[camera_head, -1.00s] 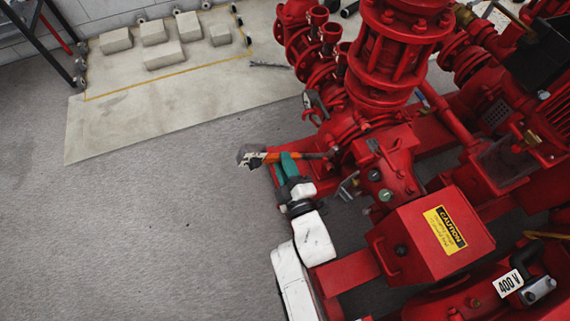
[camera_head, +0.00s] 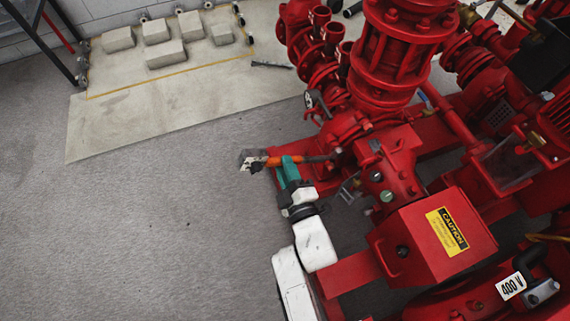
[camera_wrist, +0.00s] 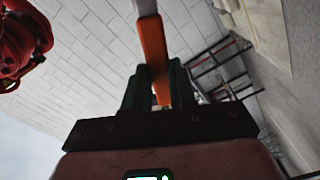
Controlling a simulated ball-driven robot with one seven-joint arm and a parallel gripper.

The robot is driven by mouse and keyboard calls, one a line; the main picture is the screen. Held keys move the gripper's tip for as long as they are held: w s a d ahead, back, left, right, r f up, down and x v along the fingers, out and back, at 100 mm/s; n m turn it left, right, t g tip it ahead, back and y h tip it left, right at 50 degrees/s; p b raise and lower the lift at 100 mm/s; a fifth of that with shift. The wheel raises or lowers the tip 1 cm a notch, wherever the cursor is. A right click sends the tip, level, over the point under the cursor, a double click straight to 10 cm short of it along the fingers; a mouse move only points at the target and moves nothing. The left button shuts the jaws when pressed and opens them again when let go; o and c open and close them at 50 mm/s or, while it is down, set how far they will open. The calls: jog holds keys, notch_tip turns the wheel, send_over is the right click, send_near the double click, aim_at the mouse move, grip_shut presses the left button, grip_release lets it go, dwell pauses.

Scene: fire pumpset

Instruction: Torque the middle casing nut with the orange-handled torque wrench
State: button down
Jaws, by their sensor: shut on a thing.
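The torque wrench with its orange handle (camera_head: 283,161) lies roughly level beside the pump casing (camera_head: 385,150). My gripper (camera_head: 287,163), with teal fingers, is shut on the orange handle. A grey-white block shows at the handle's left end. In the wrist view the orange handle (camera_wrist: 154,55) stands between the dark green fingers, with a pale shaft above it. The middle casing nut cannot be made out.
A red box with a yellow caution label (camera_head: 446,231) stands right of my arm. A red vertical pipe column (camera_head: 385,50) rises behind. Pale blocks (camera_head: 165,54) lie on a light floor slab at the back left. The grey floor at left is clear.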

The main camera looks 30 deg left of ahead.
jog(key=shift+p+v, duration=0.85)
jog(key=shift+v, duration=1.3)
jog(key=shift+r, duration=0.15)
